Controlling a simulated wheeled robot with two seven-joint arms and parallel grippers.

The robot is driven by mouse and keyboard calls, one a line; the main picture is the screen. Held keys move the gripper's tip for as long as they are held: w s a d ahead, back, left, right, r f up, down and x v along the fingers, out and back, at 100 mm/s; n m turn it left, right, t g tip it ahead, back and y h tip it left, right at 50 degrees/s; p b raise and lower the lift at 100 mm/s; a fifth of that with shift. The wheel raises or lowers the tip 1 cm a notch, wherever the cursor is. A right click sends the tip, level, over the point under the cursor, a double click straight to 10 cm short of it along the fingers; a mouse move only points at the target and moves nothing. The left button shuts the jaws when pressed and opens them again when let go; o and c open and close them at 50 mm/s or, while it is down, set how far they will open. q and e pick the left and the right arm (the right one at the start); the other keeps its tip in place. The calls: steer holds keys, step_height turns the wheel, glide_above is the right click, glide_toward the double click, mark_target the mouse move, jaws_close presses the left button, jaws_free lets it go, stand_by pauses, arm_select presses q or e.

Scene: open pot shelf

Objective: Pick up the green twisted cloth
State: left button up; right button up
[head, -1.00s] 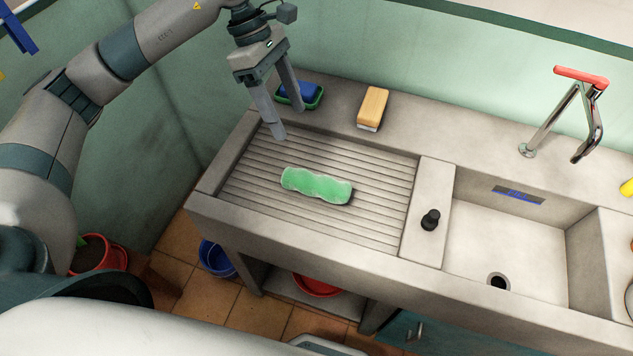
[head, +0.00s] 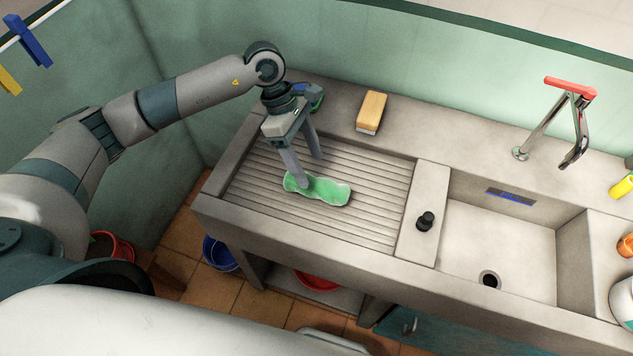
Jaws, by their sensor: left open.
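The green twisted cloth (head: 325,191) lies on the ribbed drainboard (head: 378,208) left of the sink, lengthwise roughly left to right. My left gripper (head: 311,172) is open and points down at the left end of the cloth. One finger overlaps the cloth's left end in the picture and the other is behind it, toward the wall. I cannot tell whether the fingers touch the cloth. My right gripper is not in view.
A wooden brush (head: 371,111) lies at the back ledge. A green dish with a blue item (head: 315,97) is partly hidden behind my gripper. A black plug (head: 425,221) stands on the divider beside the sink (head: 497,245). A red-handled tap (head: 570,87) rises behind the sink.

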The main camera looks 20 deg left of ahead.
mark_target(314, 180)
arm_select(q)
steer(key=shift+f, duration=0.25)
steer(key=shift+s+d+f+p, duration=0.3)
steer(key=shift+f+p, duration=0.2)
steer(key=shift+p, duration=0.25)
steer(key=p+x, duration=0.1)
steer(key=x, duration=0.2)
steer(key=shift+p, duration=0.35)
steer(key=shift+d+f, duration=0.1)
steer(key=shift+f, duration=0.45)
steer(key=shift+s, duration=0.1)
steer(key=c, duration=1.4)
steer(key=shift+r, duration=0.15)
